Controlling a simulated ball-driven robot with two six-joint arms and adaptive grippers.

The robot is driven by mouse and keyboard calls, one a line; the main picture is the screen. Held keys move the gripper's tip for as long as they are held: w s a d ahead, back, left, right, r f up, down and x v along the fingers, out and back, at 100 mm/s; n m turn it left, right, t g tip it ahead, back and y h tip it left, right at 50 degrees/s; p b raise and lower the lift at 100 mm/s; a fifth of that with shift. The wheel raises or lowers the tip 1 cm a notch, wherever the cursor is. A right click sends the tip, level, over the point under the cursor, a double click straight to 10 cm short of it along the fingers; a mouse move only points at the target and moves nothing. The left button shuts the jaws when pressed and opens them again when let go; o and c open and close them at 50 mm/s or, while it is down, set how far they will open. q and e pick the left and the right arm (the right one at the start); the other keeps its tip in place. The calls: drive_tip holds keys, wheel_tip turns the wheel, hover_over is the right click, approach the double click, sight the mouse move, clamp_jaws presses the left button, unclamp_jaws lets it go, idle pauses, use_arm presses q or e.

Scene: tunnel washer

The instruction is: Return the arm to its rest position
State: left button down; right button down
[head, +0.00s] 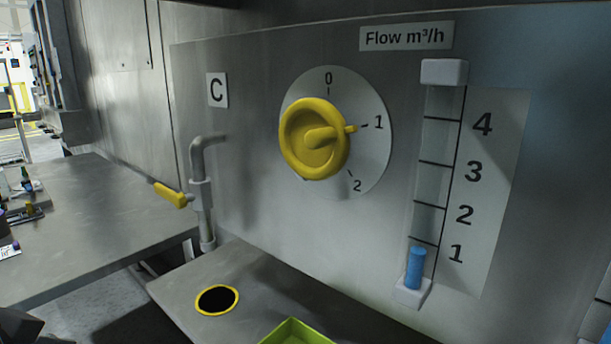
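Neither of my grippers can be made out in the head view. A dark shape (20,326) cuts into the bottom left corner; I cannot tell what it is. The yellow flow knob (313,139) on the panel has its pointer at 1 on the round white dial (365,100). Nothing touches the knob. The blue float (415,268) sits at the bottom of the flow tube (432,180), around or just below the 1 mark.
A grey pipe (203,200) with a yellow lever (171,194) stands left of the dial, under the C label (217,91). A yellow-rimmed hole (217,300) and a green tray (297,332) are on the lower ledge. A grey table (90,215) with small items is at left.

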use_arm(q)
drive_tip(key=s+d+f+n+g+h, duration=0.1)
drive_tip(key=s+f+g, duration=0.15)
drive_tip(key=s, duration=0.35)
drive_tip(key=s+d+f+g+h, duration=0.1)
drive_tip(key=s+d+f+g, duration=0.1)
drive_tip(key=s+f, duration=0.3)
drive_tip(key=s+a+f+b, duration=0.1)
drive_tip(key=f+b, duration=0.2)
drive_tip(key=f, duration=0.8)
drive_tip(key=s+a+f+g+b, duration=0.1)
drive_tip(key=f+b, duration=0.1)
drive_tip(key=f, duration=0.8)
drive_tip(key=s+a+f+b, duration=0.1)
drive_tip(key=f+b, duration=0.2)
drive_tip(key=f, duration=0.8)
drive_tip(key=s+a+f+g+b, duration=0.1)
drive_tip(key=s+f+b, duration=0.4)
drive_tip(key=s+f, duration=1.3)
wheel_tip(320, 180, down, 4)
drive_tip(key=shift+s+r+n, duration=0.15)
drive_tip(key=shift+r+n, duration=0.05)
drive_tip(key=shift+n, duration=0.1)
